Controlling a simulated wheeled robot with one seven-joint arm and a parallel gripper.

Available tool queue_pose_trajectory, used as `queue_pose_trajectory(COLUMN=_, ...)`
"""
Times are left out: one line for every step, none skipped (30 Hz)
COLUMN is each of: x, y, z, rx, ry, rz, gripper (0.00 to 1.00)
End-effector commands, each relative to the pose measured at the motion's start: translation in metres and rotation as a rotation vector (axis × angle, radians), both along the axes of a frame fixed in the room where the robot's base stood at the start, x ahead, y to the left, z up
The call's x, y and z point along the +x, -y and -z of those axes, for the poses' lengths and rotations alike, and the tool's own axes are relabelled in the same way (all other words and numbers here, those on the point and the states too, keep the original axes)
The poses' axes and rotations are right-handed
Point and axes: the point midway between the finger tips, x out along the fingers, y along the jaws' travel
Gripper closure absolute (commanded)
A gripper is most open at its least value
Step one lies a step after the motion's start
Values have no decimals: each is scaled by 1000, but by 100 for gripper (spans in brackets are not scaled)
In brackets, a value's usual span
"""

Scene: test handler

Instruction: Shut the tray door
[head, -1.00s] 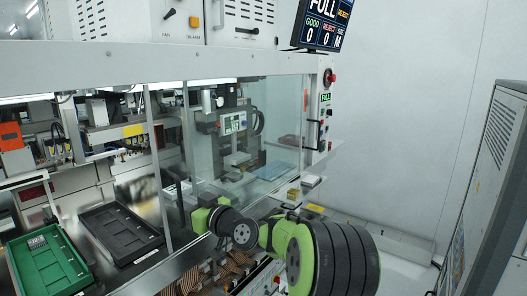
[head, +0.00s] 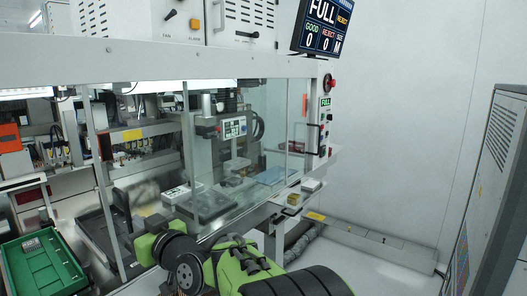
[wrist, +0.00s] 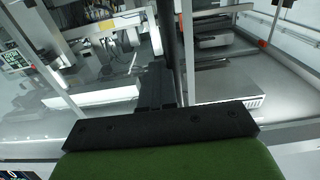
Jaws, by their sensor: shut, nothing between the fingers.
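The tray door is a clear sliding panel with a pale frame post (head: 101,172) and a dark handle (head: 105,147), at the left front of the machine in the head view. It stands partway across the bay, with the green tray (head: 45,265) left of its post. A black tray (head: 93,232) lies partly behind the post. My gripper (head: 121,207) is shut and empty, its dark fingers pointing up close beside the post. I cannot tell whether they touch. In the wrist view my gripper's dark fingers (wrist: 155,85) show in front of the panes and bars.
A glass guard (head: 240,150) and a control box (head: 325,115) stand to the right of the door. A grey cabinet (head: 492,190) is at the far right. The floor between machine and cabinet is partly clear.

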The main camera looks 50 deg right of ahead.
Motion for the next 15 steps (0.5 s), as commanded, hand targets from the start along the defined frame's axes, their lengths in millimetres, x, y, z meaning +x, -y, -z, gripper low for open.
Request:
queue_pose_trajectory(x=0, y=-7, z=0, rx=-1, ry=2, rz=-5, gripper=100)
queue_pose_trajectory(x=0, y=-9, z=0, rx=-1, ry=2, rz=-4, gripper=100)
queue_pose_trajectory(x=-1, y=-11, z=0, rx=0, ry=2, rz=-4, gripper=100)
queue_pose_trajectory(x=-1, y=-12, z=-1, rx=0, ry=2, rz=-3, gripper=100)
queue_pose_trajectory(x=-1, y=-12, z=-1, rx=0, ry=2, rz=-3, gripper=100)
queue_pose_trajectory(x=-1, y=-12, z=-1, rx=0, ry=2, rz=-2, gripper=100)
queue_pose_trajectory(x=-1, y=-11, z=-1, rx=0, ry=2, rz=-2, gripper=100)
queue_pose_trajectory(x=-1, y=-11, z=-1, rx=0, ry=2, rz=-2, gripper=100)
queue_pose_trajectory(x=-1, y=-11, z=-1, rx=0, ry=2, rz=-2, gripper=100)
queue_pose_trajectory(x=-1, y=-11, z=-1, rx=0, ry=2, rz=-1, gripper=100)
queue_pose_trajectory(x=-1, y=-11, z=-1, rx=0, ry=2, rz=-1, gripper=100)
queue_pose_trajectory(x=-1, y=-12, z=-1, rx=0, ry=2, rz=-2, gripper=100)
queue_pose_trajectory(x=0, y=-14, z=-1, rx=-1, ry=2, rz=-2, gripper=100)
queue_pose_trajectory(x=0, y=-17, z=-1, rx=-1, ry=1, rz=-3, gripper=100)
queue_pose_trajectory(x=-1, y=-22, z=-1, rx=-1, ry=1, rz=-5, gripper=100)
